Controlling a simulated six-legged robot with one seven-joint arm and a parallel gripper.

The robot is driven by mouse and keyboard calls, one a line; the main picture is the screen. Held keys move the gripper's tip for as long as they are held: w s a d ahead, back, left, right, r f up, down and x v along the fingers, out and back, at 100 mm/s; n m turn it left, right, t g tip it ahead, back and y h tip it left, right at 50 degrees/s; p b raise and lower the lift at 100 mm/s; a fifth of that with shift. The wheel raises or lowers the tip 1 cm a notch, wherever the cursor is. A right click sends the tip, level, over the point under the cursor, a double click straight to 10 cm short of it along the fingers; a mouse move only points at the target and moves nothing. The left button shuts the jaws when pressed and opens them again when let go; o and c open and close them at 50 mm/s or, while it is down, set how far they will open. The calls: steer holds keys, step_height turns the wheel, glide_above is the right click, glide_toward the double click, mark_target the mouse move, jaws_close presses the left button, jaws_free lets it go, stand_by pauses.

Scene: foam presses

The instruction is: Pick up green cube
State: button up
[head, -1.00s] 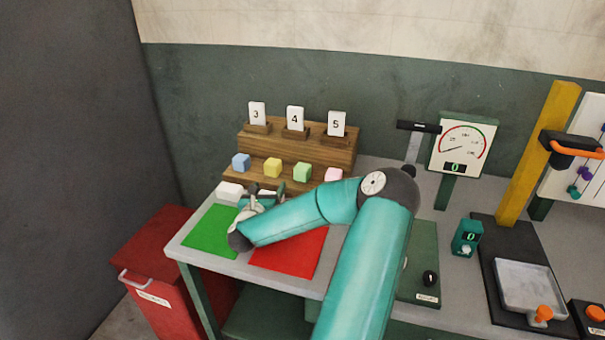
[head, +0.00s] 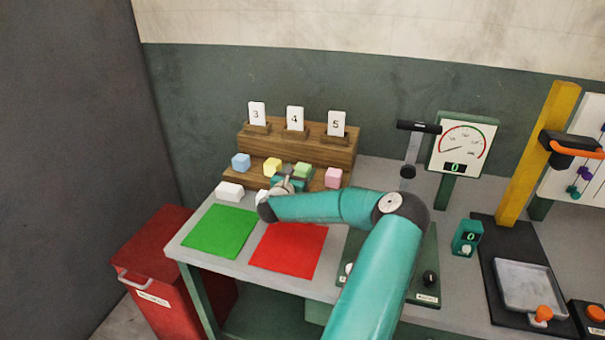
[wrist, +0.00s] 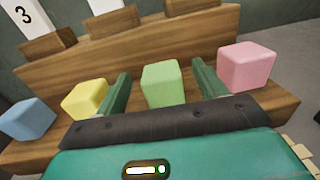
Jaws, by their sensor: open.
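The green cube (wrist: 162,84) sits on the lower step of the wooden rack, between the yellow cube (wrist: 86,98) and the pink cube (wrist: 247,66). In the wrist view my gripper (wrist: 160,82) is open, with one finger on each side of the green cube and visible space on both sides. In the head view my gripper (head: 290,176) is at the rack and partly covers the front of the green cube (head: 303,169).
A blue cube (head: 241,161) is at the rack's left end. Cards numbered 3, 4 and 5 stand on the upper step of the rack (head: 340,150).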

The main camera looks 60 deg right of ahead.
mark_target(302, 166)
steer(key=d, duration=0.3)
steer(key=shift+w+d, duration=0.1)
steer(key=c, duration=1.1)
steer(key=shift+o, duration=0.2)
